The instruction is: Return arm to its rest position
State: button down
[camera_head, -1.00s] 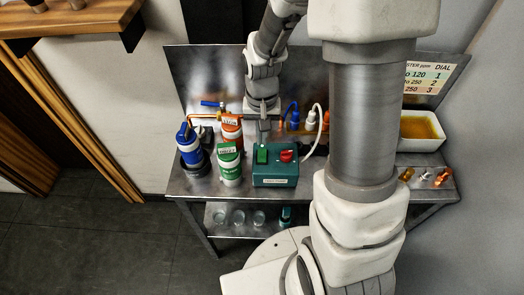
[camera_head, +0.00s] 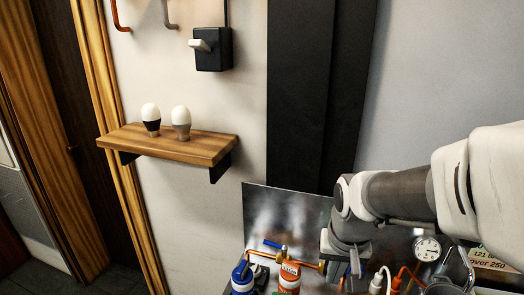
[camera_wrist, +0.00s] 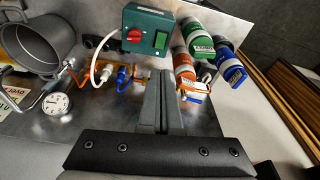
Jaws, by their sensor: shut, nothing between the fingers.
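My gripper (camera_head: 354,270) hangs near the bottom of the head view, in front of the steel back panel (camera_head: 285,212) and to the right of the orange bottle (camera_head: 289,278). My arm reaches to it from the right edge. In the wrist view my gripper (camera_wrist: 159,98) has its two grey fingers together with nothing between them. The fingers point towards the copper pipe and the blue valve (camera_wrist: 123,75). The fingertips stand apart from the green control box (camera_wrist: 147,32).
The wrist view shows a green bottle (camera_wrist: 199,42), a blue bottle (camera_wrist: 228,62), a gauge (camera_wrist: 56,105) and a grey pot (camera_wrist: 27,50). In the head view, a wooden shelf (camera_head: 205,150) with two white bulbs and a black switch box (camera_head: 213,50) are on the wall.

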jog(key=s+r+n+t, duration=0.2)
jog(key=s+r+t, duration=0.1)
jog(key=s+r, duration=0.6)
jog(key=shift+s+r, duration=0.3)
jog(key=shift+s, duration=0.2)
dwell(0.9)
